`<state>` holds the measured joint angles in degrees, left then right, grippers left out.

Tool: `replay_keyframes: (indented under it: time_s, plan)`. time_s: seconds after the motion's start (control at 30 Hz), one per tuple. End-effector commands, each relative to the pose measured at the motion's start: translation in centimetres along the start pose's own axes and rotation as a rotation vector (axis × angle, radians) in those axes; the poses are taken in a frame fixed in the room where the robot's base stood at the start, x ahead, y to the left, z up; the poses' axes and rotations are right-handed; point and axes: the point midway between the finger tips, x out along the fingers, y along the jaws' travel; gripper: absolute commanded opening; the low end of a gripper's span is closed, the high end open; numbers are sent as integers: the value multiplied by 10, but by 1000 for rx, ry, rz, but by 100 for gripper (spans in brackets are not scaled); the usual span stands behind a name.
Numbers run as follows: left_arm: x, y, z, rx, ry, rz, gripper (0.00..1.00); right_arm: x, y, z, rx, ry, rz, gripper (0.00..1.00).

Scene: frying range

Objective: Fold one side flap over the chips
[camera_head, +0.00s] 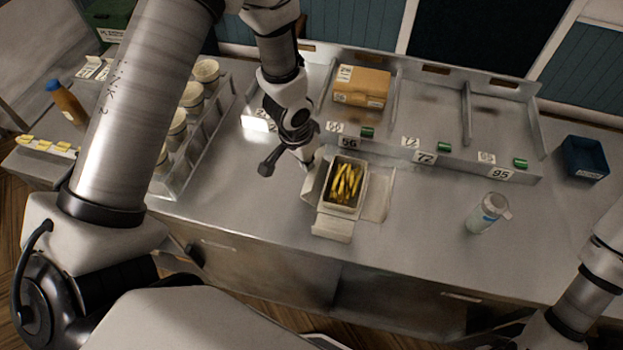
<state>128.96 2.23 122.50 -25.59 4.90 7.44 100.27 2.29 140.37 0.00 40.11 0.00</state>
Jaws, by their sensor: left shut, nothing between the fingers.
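An open carton (325,203) stands on the steel counter with yellow chips (344,184) inside. Its right side flap (377,200) lies spread outward on the right. Its front flap (333,228) lies outward toward me. The left side flap (311,190) stands out on the left, partly hidden by my gripper. My left gripper (309,166) is shut and empty, close to the carton's upper left corner; I cannot tell whether it touches the flap. My right arm shows at the lower right, but its gripper is out of view.
A divided steel rack (425,158) with number labels runs behind the carton and holds a brown box (361,87). Several lidded cups (191,96) stand on the left. The counter between carton and bottle is clear.

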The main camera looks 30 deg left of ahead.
Motion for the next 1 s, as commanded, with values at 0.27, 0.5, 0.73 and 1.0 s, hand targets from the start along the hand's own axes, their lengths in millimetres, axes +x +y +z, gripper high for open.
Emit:
replay_keyframes:
  time_s: [0.27, 0.5, 0.73, 1.0]
  plan:
    - [-4, 4, -2, 2, 0, 1, 0, -17, 0, 0, 0, 0, 0, 40]
    - [-6, 9, -6, 4, 2, 0, 0, -24, 0, 0, 0, 0, 0, 40]
    - [-11, 18, -12, 5, 2, 0, 0, -28, 0, 0, 0, 0, 0, 40]
    - [-12, 22, -13, 1, 1, 1, 0, -28, 0, 0, 0, 0, 0, 40]
